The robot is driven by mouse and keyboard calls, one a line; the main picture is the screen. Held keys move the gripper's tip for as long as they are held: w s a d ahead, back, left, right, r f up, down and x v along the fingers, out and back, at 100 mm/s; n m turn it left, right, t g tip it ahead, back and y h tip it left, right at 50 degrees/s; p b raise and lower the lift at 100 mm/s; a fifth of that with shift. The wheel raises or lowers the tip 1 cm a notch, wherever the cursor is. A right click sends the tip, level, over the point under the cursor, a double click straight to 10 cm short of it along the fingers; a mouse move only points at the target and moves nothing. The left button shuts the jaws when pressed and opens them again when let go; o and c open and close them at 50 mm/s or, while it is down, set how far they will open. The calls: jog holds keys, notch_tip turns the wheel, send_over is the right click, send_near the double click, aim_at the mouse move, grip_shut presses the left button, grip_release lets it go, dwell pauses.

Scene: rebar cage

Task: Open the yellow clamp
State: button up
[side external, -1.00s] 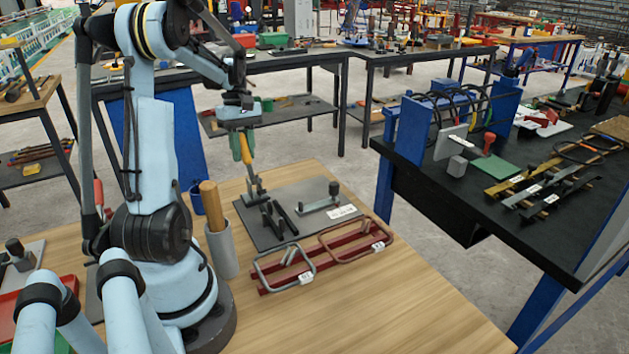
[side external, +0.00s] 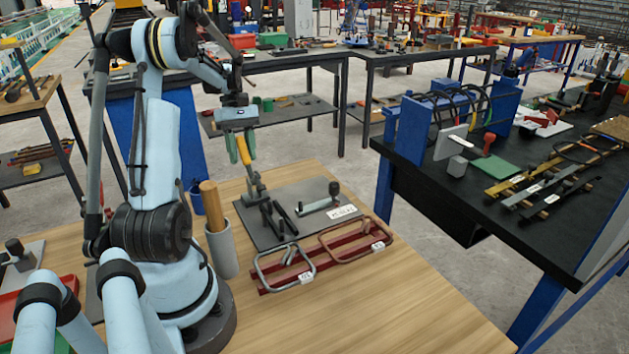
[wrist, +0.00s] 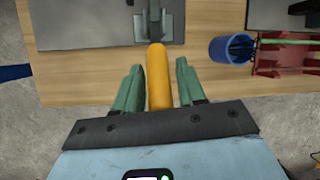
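The yellow clamp handle (side external: 243,150) stands nearly upright, leaning slightly left, above its grey metal clamp base (side external: 257,193) on the dark plate. In the wrist view the handle (wrist: 158,78) runs between the two green fingers of my gripper (wrist: 159,80). A gap shows on both sides of it, so my gripper is open around the handle and not squeezing it. In the side view my gripper (side external: 240,150) is at the handle, pointing down. The clamp's lower part (wrist: 155,22) is at the top of the wrist view.
The dark plate (side external: 295,235) carries black pegs (side external: 283,220) and a grey lever piece (side external: 322,204). In front are a red rack with wire stirrups (side external: 325,254). A grey cup with a wooden rod (side external: 220,250) and a blue cup (side external: 197,198) stand left. The front right tabletop is clear.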

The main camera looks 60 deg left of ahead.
jog(key=shift+o, duration=0.6)
jog(key=s+v, duration=0.1)
jog(key=v, duration=1.1)
jog(key=shift+w, duration=0.45)
jog(key=shift+d+r, duration=0.1)
